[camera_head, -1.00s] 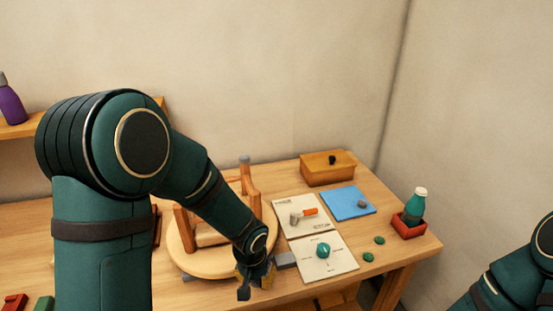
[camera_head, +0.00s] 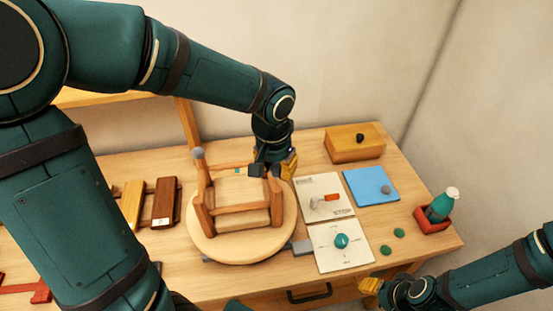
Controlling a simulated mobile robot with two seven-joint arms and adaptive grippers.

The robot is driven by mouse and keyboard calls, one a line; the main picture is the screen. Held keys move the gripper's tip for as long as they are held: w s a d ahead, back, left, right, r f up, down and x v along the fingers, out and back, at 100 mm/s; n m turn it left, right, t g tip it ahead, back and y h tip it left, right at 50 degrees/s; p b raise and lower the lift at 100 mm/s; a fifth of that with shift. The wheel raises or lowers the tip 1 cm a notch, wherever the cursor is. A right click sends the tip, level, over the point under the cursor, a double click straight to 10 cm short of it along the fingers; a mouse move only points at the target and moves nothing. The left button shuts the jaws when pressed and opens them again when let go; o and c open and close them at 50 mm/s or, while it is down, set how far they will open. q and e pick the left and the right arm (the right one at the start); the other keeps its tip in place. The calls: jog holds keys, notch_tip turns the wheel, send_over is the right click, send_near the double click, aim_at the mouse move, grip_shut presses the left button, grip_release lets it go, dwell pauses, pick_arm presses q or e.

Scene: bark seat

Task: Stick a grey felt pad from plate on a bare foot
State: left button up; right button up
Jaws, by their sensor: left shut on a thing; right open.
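The wooden seat (camera_head: 240,218) lies with legs up on a round pale turntable (camera_head: 240,250). Its back-left leg carries a grey cap (camera_head: 198,154); the front legs look bare. My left gripper (camera_head: 270,170) is shut at the seat's back-right corner, where it hides the leg. I cannot make out what it holds, a pad or the leg. The blue plate (camera_head: 365,180) bears one visible grey felt pad (camera_head: 386,189). My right gripper (camera_head: 385,290) is open at the front edge of the bench, apart from everything.
Two cards (camera_head: 330,260) with a teal knob and an orange-handled lever lie right of the turntable. Two green discs (camera_head: 386,250), a bottle in a red holder (camera_head: 434,219) and a wooden box (camera_head: 354,146) stand further right. Wooden blocks (camera_head: 165,205) lie left.

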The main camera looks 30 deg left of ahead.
aim_at(277, 188)
pick_arm(q)
jog(key=shift+s+f+b, duration=0.15)
jog(key=shift+f+b, duration=0.2)
jog(key=shift+f, duration=0.2)
notch_tip(277, 188, down, 2)
jog(key=shift+f+b, duration=0.2)
jog(key=shift+b, duration=0.6)
jog(key=shift+f+b, duration=0.8)
jog(key=shift+f, duration=0.1)
pick_arm(e)
jog(key=shift+a+f, duration=0.1)
jog(key=shift+f, duration=2.25)
pick_arm(q)
jog(key=shift+f+b, duration=0.25)
jog(key=shift+b, duration=0.1)
pick_arm(e)
jog(key=shift+f, duration=0.35)
pick_arm(q)
jog(key=o, duration=1.2)
jog(key=shift+c, duration=0.2)
jog(key=shift+r, duration=0.1)
pick_arm(e)
jog(key=shift+r, duration=0.1)
pick_arm(q)
jog(key=shift+r+p, duration=2.65)
jog(key=shift+r, duration=0.85)
pick_arm(e)
notch_tip(277, 188, up, 5)
jog(key=shift+r, duration=0.1)
